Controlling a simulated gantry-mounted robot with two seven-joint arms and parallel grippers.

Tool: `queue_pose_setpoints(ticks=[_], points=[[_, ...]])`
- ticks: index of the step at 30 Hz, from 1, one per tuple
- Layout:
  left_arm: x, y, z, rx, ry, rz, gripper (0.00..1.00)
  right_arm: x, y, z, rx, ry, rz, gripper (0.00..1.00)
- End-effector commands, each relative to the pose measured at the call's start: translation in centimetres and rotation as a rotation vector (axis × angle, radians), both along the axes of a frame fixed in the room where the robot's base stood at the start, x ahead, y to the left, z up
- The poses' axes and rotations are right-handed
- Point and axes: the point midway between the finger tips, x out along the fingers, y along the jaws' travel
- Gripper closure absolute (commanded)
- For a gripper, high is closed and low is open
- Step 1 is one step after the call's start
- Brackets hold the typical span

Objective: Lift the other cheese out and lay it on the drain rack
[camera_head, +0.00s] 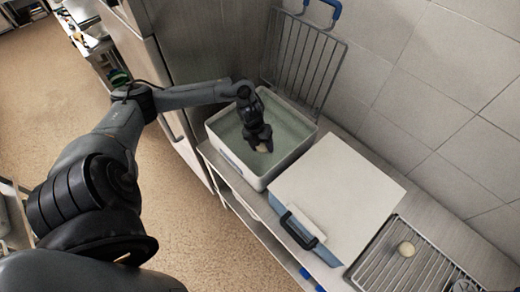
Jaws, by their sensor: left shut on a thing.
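My left gripper (260,141) reaches down into the white-rimmed basin (222,146), which holds pale greenish liquid. It is shut on a pale cheese (262,149), of which only a small part shows below the fingers. I cannot tell whether the cheese touches the liquid. My right gripper is not in view.
A closed white-lidded container (340,182) with a dark handle (298,230) stands between the basin and the rack. An upright wire rack (303,60) stands behind the basin, against the tiled wall.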

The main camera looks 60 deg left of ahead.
Motion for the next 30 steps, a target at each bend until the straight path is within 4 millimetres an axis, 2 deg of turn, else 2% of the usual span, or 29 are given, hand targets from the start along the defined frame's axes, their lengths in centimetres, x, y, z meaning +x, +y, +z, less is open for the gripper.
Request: queue_pose_setpoints(ticks=[1, 3, 15, 22, 30], points=[[0.4, -1.3, 0.5, -0.004, -0.005, -0.007, 0.72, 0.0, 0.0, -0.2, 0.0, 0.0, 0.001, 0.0], [0.7, -2.5, 1.3, -0.005, -0.005, -0.006, 0.72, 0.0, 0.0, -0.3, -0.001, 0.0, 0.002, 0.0], [2.0, -8.3, 4.9, -0.004, -0.004, -0.005, 0.72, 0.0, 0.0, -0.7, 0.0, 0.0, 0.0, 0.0], [2.4, -10.0, 6.0, -0.003, -0.002, -0.002, 0.72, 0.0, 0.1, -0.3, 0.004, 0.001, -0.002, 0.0], [3.6, -10.5, 7.5, -0.001, -0.005, -0.002, 0.72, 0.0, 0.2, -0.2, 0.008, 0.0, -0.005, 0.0]])
